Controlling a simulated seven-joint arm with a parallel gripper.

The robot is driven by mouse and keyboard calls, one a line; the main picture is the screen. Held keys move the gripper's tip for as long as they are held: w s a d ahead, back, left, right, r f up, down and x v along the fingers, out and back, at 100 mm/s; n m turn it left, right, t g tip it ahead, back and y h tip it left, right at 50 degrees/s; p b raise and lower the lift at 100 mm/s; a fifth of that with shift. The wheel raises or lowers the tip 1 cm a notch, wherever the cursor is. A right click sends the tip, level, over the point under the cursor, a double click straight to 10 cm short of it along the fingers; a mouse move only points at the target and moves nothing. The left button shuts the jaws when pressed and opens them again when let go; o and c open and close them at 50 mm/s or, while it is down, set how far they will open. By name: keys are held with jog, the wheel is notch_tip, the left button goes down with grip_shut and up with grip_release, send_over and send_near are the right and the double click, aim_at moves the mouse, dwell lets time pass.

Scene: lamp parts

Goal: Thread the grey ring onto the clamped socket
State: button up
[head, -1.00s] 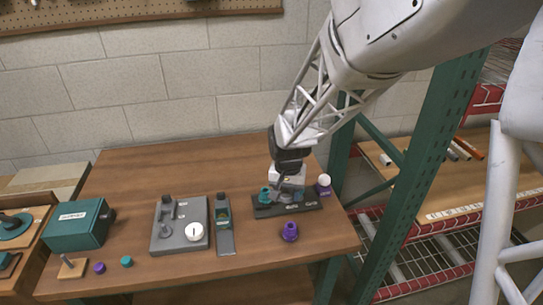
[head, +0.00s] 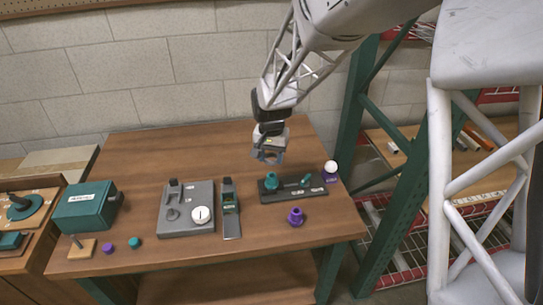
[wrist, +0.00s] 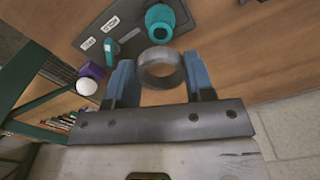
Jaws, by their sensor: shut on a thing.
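My gripper (head: 267,160) is shut on the grey ring (wrist: 160,70), whose hole shows between the blue fingers in the wrist view. In the head view the gripper is in the air above and behind the dark holder (head: 312,190). A teal socket-like part (head: 270,181) stands upright at the left end of this holder; it also shows in the wrist view (wrist: 160,24), apart from the ring and just beyond it. A smaller teal part (head: 305,180), perhaps a clamp lever, is on the holder's right half. The ring is not around the socket.
A purple part with a white ball (head: 331,171) stands at the holder's right end. A loose purple part (head: 295,216) is in front. The back left tabletop is clear.

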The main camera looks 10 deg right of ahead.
jog(key=shift+f, duration=0.2)
send_over(271, 184)
jog(key=w, duration=0.1)
jog(key=shift+d+f, duration=0.1)
jog(key=shift+f, duration=2.15)
jog(key=shift+f, duration=0.15)
jog(key=shift+f, duration=1.15)
jog(key=shift+f, duration=0.7)
dwell(0.6)
jog(key=shift+o, duration=1.4)
jog(key=c, duration=0.6)
